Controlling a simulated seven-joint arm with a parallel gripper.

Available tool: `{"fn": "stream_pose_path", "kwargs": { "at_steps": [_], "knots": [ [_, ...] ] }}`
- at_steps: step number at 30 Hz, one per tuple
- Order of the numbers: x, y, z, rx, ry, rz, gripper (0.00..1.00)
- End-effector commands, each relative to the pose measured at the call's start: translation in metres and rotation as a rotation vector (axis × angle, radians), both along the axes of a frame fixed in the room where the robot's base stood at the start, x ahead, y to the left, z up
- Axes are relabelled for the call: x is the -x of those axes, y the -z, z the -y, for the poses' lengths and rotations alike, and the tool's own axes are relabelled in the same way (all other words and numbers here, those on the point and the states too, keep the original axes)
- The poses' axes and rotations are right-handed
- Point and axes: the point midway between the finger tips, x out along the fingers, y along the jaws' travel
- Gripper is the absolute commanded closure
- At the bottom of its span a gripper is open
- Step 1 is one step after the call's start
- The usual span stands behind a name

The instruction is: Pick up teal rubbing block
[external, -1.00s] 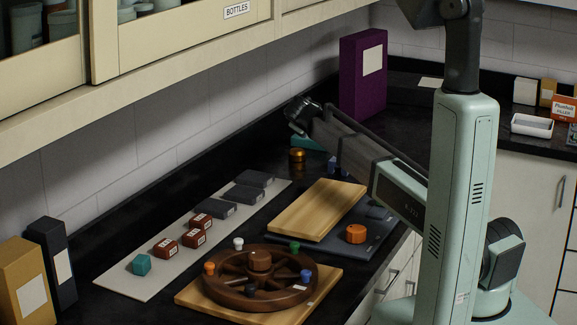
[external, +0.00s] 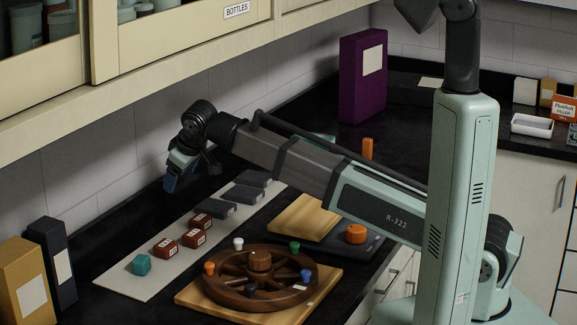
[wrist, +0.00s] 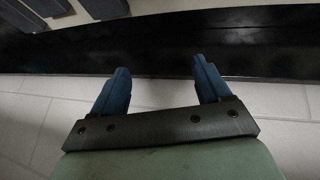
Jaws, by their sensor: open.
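The teal rubbing block (external: 142,264) is a small cube with cut corners at the near left end of a long pale strip (external: 150,284). My gripper (external: 171,184) is in the air beyond and above the block, near the back wall, pointing down. In the wrist view its two blue fingers (wrist: 158,84) stand wide apart with nothing between them. The teal block does not show in the wrist view.
Red-brown labelled blocks (external: 166,248) and dark grey blocks (external: 220,208) lie along the same strip. A brown spoked wheel (external: 232,290) with coloured knobs sits on a wooden board (external: 330,272). Tall boxes (external: 58,260) stand at left. A cabinet (external: 190,50) hangs above.

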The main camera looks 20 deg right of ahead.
Motion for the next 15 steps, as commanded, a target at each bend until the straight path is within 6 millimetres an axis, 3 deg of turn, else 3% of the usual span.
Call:
{"fn": "stream_pose_path", "kwargs": {
  "at_steps": [1, 3, 9, 15],
  "knots": [
    [0.028, -0.002, -0.017, -0.013, -0.036, -0.029, 0.23],
    [0.062, -0.005, -0.037, -0.026, -0.079, -0.071, 0.23],
    [0.153, -0.013, -0.078, -0.05, -0.196, -0.183, 0.23],
    [0.208, -0.019, -0.096, -0.056, -0.266, -0.251, 0.23]
  ]
}}
